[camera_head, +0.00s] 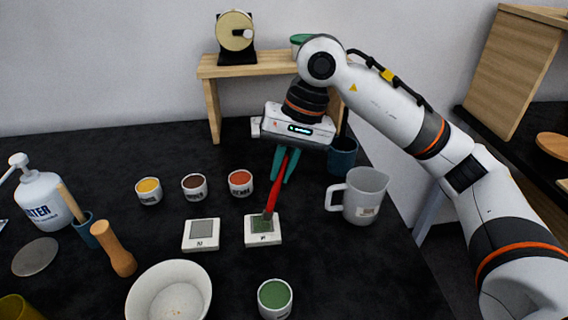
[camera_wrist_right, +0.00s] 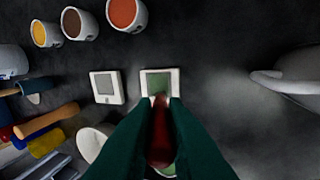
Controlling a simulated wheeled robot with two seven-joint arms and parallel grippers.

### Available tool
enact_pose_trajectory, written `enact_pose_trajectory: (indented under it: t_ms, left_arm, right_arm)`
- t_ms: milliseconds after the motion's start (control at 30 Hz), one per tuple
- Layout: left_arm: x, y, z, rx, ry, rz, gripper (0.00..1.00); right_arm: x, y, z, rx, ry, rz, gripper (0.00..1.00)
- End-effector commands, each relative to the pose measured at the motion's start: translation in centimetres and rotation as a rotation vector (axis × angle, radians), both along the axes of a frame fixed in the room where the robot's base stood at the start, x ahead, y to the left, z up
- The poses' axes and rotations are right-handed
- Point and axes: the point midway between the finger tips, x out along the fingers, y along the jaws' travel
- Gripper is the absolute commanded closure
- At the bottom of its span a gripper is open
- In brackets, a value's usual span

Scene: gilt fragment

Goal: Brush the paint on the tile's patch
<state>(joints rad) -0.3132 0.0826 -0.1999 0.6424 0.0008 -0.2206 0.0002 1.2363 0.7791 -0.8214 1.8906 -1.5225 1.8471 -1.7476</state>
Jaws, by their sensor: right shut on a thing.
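My right gripper (camera_head: 286,164) is shut on a red-handled brush (camera_head: 273,196), which points down and leans slightly. The brush's dark tip is at the green patch of the white tile (camera_head: 277,238) labelled with a letter; I cannot tell whether it presses on it. In the right wrist view the tile (camera_wrist_right: 174,76) shows its green patch just beyond the brush (camera_wrist_right: 160,130) between the teal fingers. A second white tile (camera_head: 201,246) with a grey patch lies to its left. A pot of green paint (camera_head: 275,298) stands in front. My left gripper is not in view.
Pots of yellow (camera_head: 149,191), brown (camera_head: 194,187) and orange-red paint (camera_head: 240,183) stand behind the tiles. A grey jug (camera_head: 363,196) is to the right, a white bowl (camera_head: 134,306) at front left. A wooden shelf (camera_head: 270,68) stands behind.

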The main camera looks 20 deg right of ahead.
Motion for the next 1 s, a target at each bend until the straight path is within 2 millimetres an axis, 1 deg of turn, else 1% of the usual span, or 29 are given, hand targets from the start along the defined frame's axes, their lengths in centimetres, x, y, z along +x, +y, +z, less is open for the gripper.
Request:
enact_pose_trajectory:
  t_ms: [67, 167, 367, 633, 733, 1000]
  left_arm:
    - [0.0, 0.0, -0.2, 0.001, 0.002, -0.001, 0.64]
    - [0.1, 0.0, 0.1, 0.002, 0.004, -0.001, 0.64]
    - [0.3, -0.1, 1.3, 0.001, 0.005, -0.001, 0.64]
    - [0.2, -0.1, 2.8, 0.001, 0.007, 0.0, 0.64]
    - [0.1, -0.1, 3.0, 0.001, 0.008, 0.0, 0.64]
    - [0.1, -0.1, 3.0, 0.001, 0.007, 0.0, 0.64]
  right_arm:
    - [0.0, 0.0, -0.1, 0.0, 0.0, 0.0, 1.0]
    - [0.0, 0.0, 0.6, 0.001, -0.002, 0.001, 1.0]
    - [0.0, 0.0, 2.8, -0.001, -0.002, 0.001, 1.0]
    - [0.0, 0.0, 5.5, 0.001, -0.002, 0.001, 1.0]
    - [0.0, 0.0, 5.9, 0.0, 0.0, 0.0, 1.0]
    - [0.0, 0.0, 5.9, 0.0, 0.0, 0.0, 1.0]
